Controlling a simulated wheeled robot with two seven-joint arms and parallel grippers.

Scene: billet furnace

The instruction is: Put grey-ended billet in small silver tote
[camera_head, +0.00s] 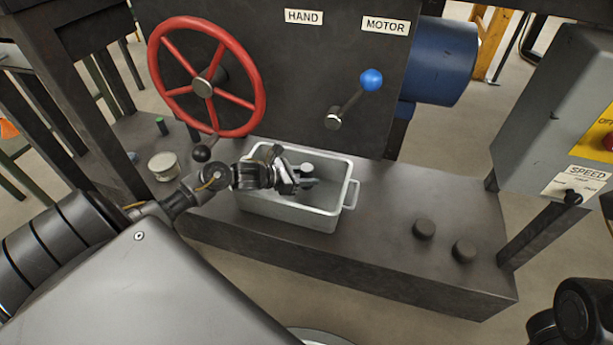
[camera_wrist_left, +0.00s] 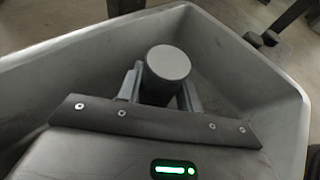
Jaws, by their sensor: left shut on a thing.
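The small silver tote (camera_head: 292,213) stands on the dark bench, with a handle at its right end. My left gripper (camera_head: 303,180) reaches over its left rim and is inside its outline in the head view. It is shut on the grey-ended billet (camera_head: 306,168), whose pale round end faces up. In the left wrist view the grey-ended billet (camera_wrist_left: 168,64) is between the two fingers, with the walls of the silver tote (camera_wrist_left: 235,58) around it. I cannot tell whether the billet touches the tote floor. My right gripper is not in view.
The red handwheel (camera_head: 250,70) and blue-knobbed lever (camera_head: 371,80) stick out behind the tote. Two dark stubs (camera_head: 424,229) stand right of it, with bare bench between.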

